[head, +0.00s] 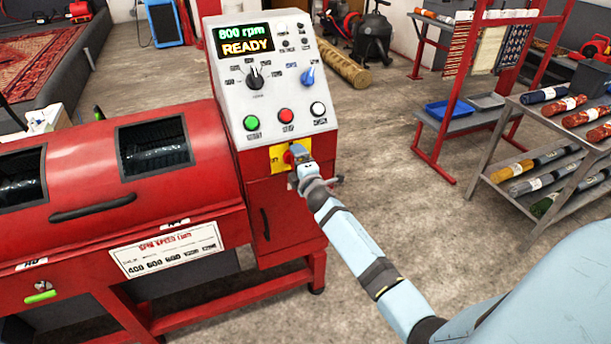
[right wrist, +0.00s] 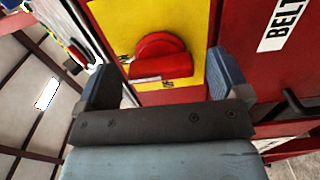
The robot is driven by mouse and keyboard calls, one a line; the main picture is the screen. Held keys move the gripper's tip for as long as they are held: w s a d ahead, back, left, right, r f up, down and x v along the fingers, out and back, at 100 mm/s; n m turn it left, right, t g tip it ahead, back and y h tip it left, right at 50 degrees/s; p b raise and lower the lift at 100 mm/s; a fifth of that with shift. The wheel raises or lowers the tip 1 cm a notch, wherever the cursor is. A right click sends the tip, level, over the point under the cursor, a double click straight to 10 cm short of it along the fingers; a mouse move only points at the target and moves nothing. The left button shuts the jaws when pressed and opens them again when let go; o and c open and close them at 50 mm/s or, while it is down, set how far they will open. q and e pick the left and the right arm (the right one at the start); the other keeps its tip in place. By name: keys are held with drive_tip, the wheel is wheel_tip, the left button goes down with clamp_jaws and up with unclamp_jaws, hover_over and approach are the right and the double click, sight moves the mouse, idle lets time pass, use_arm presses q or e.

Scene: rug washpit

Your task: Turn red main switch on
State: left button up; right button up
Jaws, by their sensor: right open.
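The red main switch (right wrist: 160,55) is a round red knob with a raised grip on a yellow plate (right wrist: 207,45). In the right wrist view the grip lies roughly level across the picture. In the head view my gripper hides most of the switch, and part of the yellow plate (head: 277,158) shows on the front of the red cabinet. My right gripper (head: 300,160) is in front of it. In the right wrist view its fingers (right wrist: 162,82) are open, one on each side of the switch, with nothing visibly gripped. My left gripper is not in view.
Above the switch, a grey panel (head: 270,85) carries knobs, green, red and white buttons, and a display (head: 245,40) reading "800 rpm READY". The red machine drum (head: 90,185) is at left. A rack (head: 540,110) with rolled rugs stands at right. The floor between is clear.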

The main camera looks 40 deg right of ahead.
drive_tip(key=v, duration=1.3)
drive_tip(key=shift+a, duration=0.15)
drive_tip(key=s+a+f+m+g+y, duration=0.2)
drive_tip(key=s+a+f+m, duration=0.2)
drive_tip(key=s+a, duration=0.35)
drive_tip(key=s+a+f+m+g+y, duration=0.3)
drive_tip(key=s+a+f+m, duration=0.1)
drive_tip(key=s+a, duration=0.4)
drive_tip(key=s+a+f+m+g+y, duration=0.2)
drive_tip(key=s+a+f+m, duration=0.25)
drive_tip(key=s+a, duration=0.35)
use_arm(q)
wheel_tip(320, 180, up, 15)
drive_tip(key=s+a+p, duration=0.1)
drive_tip(key=p, duration=1.8)
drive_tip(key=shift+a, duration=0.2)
use_arm(e)
wheel_tip(320, 180, up, 16)
drive_tip(key=s+d, duration=0.1)
drive_tip(key=d, duration=0.1)
drive_tip(key=shift+d, duration=0.4)
drive_tip(key=shift+f, duration=0.1)
